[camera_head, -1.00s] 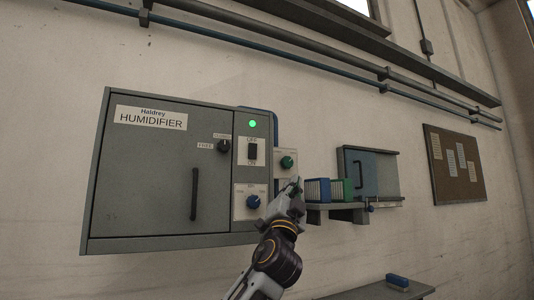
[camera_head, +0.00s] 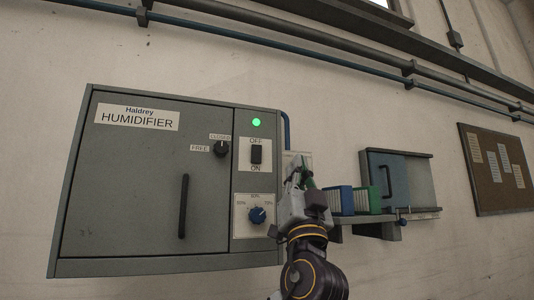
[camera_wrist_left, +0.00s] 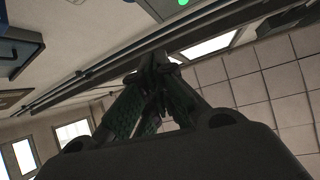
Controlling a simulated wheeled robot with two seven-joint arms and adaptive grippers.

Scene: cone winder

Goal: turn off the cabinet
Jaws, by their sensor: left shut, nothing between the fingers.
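The grey Haldrey humidifier cabinet (camera_head: 95,220) hangs on the wall with its door closed. Its switch panel carries a dark rocker switch (camera_head: 257,155), with OFF printed above and ON below. Which way the rocker is pressed is too small to tell. A green lamp (camera_head: 256,122) above it is lit. My left gripper (camera_head: 300,172) is shut and empty, pointing up just right of the cabinet and below the switch's height. It partly hides a pale plate behind it. In the left wrist view its closed fingers (camera_wrist_left: 158,62) meet at the tips. My right gripper is not in view.
A shelf with blue and green items (camera_head: 374,199) and a small blue-grey box (camera_head: 390,182) stand right of my gripper.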

